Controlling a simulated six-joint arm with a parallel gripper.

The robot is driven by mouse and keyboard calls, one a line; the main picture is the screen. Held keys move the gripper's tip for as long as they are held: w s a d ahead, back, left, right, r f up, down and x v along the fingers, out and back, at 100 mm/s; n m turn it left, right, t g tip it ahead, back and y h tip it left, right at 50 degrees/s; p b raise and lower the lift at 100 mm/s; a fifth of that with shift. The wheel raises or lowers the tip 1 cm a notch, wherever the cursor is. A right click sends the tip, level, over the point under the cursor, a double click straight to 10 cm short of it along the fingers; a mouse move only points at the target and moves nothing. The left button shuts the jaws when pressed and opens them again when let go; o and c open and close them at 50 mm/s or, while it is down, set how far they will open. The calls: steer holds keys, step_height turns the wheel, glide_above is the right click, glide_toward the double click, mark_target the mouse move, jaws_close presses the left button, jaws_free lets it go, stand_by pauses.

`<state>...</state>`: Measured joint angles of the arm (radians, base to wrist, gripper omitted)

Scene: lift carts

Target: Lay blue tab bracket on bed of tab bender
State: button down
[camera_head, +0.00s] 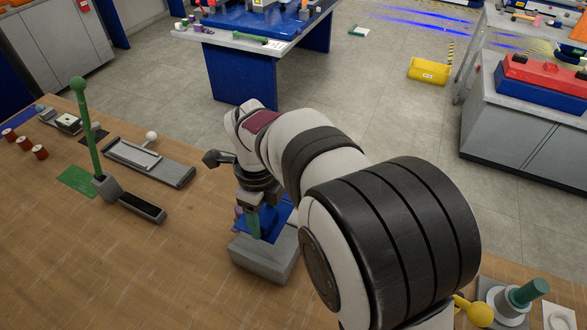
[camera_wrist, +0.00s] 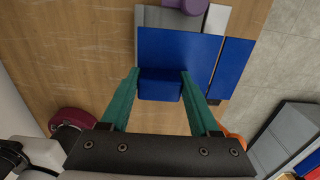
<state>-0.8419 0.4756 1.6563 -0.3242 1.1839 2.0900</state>
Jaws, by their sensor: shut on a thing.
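The blue tab bracket (camera_wrist: 180,52) is a flat blue plate with a block-like tab at its near edge. My gripper (camera_wrist: 160,80) has green fingers, one on each side of that tab, and is shut on it. In the head view the bracket (camera_head: 274,222) is at my gripper (camera_head: 253,223), over the grey tab bender (camera_head: 262,262). The tab bender's grey bed (camera_wrist: 152,16) and purple knob (camera_wrist: 186,5) show past the plate in the wrist view. The plate hides much of the bed, so I cannot tell whether they touch.
A grey fixture with a green lever (camera_head: 87,130) and a flat grey slide fixture (camera_head: 148,162) stand left on the wooden bench (camera_head: 120,270). Several red spools (camera_head: 24,142) stand at far left. A yellow-knobbed device (camera_head: 475,310) is at lower right. Bare bench lies left of the bender.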

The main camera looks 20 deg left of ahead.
mark_target(264, 216)
steer(key=shift+f, duration=3.85)
steer(key=shift+f, duration=0.2)
steer(key=shift+c, duration=0.2)
jaws_free()
step_height(264, 216, up, 16)
steer(key=shift+f, duration=0.1)
